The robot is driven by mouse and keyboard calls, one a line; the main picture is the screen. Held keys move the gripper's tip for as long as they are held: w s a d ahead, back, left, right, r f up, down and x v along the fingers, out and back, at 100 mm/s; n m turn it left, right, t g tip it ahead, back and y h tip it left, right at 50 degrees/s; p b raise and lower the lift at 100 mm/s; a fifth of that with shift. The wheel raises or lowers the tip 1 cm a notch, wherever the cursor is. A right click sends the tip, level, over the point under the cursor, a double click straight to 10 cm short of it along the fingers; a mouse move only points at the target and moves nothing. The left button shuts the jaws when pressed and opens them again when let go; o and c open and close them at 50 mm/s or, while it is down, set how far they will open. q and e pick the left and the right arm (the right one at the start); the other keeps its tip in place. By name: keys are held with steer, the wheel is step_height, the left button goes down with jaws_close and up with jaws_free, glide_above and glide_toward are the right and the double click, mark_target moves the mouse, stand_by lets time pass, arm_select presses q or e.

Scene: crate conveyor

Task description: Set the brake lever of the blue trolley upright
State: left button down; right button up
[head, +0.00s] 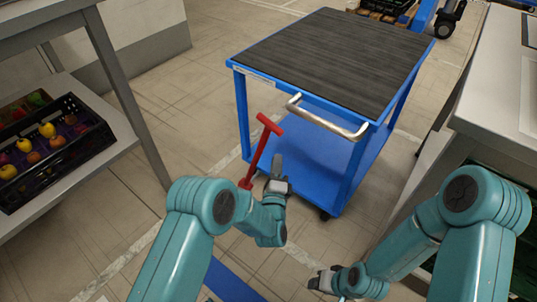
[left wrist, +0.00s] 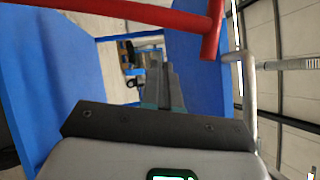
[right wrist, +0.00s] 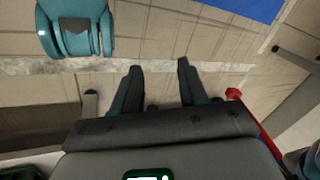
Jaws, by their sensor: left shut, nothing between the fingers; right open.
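The blue trolley (head: 318,150) stands ahead in the head view, with a dark ribbed top and a pale push handle. Its red brake lever (head: 257,152) is at the near left corner. The lever has a crossbar at its upper end and slants up and right, tilted against the trolley's leg. My left gripper (head: 277,162) is shut and empty, just right of the lever. In the left wrist view the lever (left wrist: 150,16) crosses the top, beyond the shut fingers (left wrist: 165,88); contact cannot be told. My right gripper (right wrist: 157,85) is open and empty, low over the floor.
A black crate of fruit (head: 92,130) sits on a shelf at the left. A grey counter (head: 495,75) stands close on the trolley's right. A pallet (head: 375,14) lies behind the trolley. The floor between the shelf and the trolley is clear.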

arm_select(q)
steer(key=w+a, duration=0.1)
steer(key=w+r+b, duration=0.1)
steer(key=w, duration=0.1)
steer(key=w+a, duration=0.1)
steer(key=shift+w+a+r+b, duration=0.15)
steer(key=shift+a+r+b, duration=0.05)
steer(key=shift+a+b, duration=0.1)
arm_select(e)
steer(key=shift+w+d+f+t, duration=0.2)
steer(key=shift+w+f+t, duration=0.1)
steer(key=shift+w+f, duration=0.7)
steer(key=shift+s, duration=0.2)
